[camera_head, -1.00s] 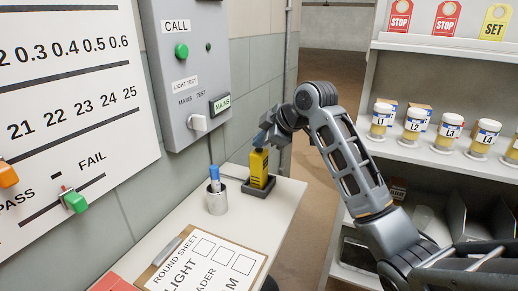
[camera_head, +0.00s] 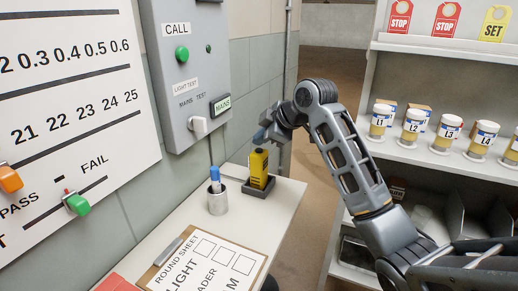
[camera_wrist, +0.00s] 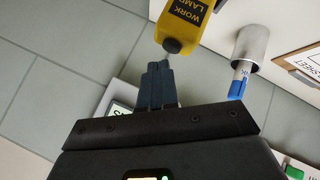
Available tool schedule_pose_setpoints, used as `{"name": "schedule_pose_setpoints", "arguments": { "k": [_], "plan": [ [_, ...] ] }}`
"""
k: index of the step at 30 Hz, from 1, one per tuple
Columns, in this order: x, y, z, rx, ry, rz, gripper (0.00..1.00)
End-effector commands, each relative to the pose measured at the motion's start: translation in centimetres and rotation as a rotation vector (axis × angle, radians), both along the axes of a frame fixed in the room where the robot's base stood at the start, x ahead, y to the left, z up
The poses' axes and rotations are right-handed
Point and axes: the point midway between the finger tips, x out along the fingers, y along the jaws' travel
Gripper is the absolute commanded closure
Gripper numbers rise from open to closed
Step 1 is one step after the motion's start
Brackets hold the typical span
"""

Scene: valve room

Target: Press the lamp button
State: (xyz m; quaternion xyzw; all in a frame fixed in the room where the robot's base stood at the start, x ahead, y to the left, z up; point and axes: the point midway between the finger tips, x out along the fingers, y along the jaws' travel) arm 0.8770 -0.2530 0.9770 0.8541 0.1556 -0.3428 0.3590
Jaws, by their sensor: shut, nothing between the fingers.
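The yellow work lamp (camera_head: 259,167) stands upright in a dark holder (camera_head: 269,189) at the far end of the white table. In the wrist view the lamp (camera_wrist: 186,22) shows its "WORK LAMP" label, with a dark, rounded button-like spot (camera_wrist: 172,46) on its near end. My gripper (camera_head: 260,137) is just above the lamp's top. In the wrist view its blue-grey fingers (camera_wrist: 156,67) are shut and empty, pointing at the lamp's end. A small gap seems to show there, but I cannot tell for sure whether they touch.
A metal cup (camera_head: 217,201) with a blue pen (camera_head: 214,175) stands left of the lamp. A clipboard (camera_head: 258,262) lies nearer on the table. A grey wall panel (camera_head: 196,62) with a green button (camera_head: 182,54) is behind left. Shelves with jars (camera_head: 414,124) stand right.

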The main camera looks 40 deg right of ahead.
Motion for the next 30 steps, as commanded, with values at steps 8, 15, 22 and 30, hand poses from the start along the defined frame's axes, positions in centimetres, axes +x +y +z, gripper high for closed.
{"name": "schedule_pose_setpoints", "arguments": {
  "k": [8,15,22,30],
  "plan": [
    [0.0,0.0,2.6,-0.001,-0.001,0.000,1.00],
    [0.0,0.0,4.8,-0.001,-0.002,0.000,1.00],
    [0.0,0.0,6.0,-0.001,0.000,0.001,1.00],
    [0.0,0.0,5.9,-0.001,-0.001,0.000,1.00]
  ]
}}
